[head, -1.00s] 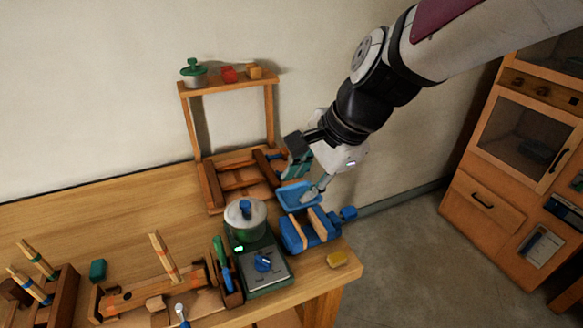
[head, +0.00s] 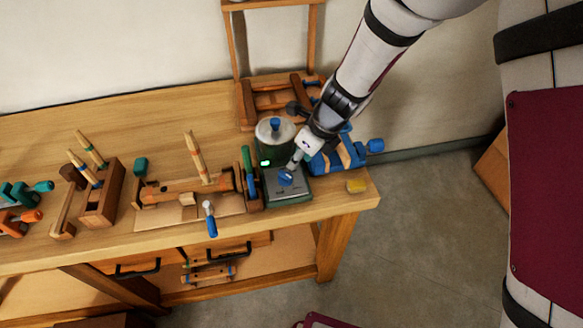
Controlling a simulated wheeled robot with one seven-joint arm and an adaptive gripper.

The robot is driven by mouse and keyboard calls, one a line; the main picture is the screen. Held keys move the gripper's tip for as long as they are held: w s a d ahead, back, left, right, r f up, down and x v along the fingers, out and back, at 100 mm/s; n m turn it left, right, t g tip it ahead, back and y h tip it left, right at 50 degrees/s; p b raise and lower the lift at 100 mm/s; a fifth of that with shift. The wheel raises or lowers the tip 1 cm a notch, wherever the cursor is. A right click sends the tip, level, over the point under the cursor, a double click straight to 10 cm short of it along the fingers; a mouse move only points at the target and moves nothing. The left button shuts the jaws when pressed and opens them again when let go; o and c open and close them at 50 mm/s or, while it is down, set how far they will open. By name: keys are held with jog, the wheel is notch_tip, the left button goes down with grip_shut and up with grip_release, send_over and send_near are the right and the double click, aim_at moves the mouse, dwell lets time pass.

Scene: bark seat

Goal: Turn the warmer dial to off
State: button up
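The warmer (head: 289,193) is a dark green box with a grey top panel near the right end of the workbench. Its blue dial (head: 286,178) sits on that panel, and a small green light (head: 265,163) glows on its left. A pot with a blue knob (head: 275,131) stands on the warmer's back part. My gripper (head: 290,168) points down over the panel, with a fingertip at or just above the dial. I cannot tell whether it touches. The other finger and the gap between the fingers are hidden, and the dial's pointer is too small to read.
A blue vise (head: 340,155) stands close right of the warmer. A rack with green and blue handles (head: 247,165) is close on its left. A wooden frame shelf (head: 236,45) rises behind.

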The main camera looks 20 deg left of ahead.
aim_at(286, 175)
jog(key=x, duration=0.9)
jog(key=shift+a+f, duration=0.1)
jog(key=shift+f, duration=0.2)
grip_shut()
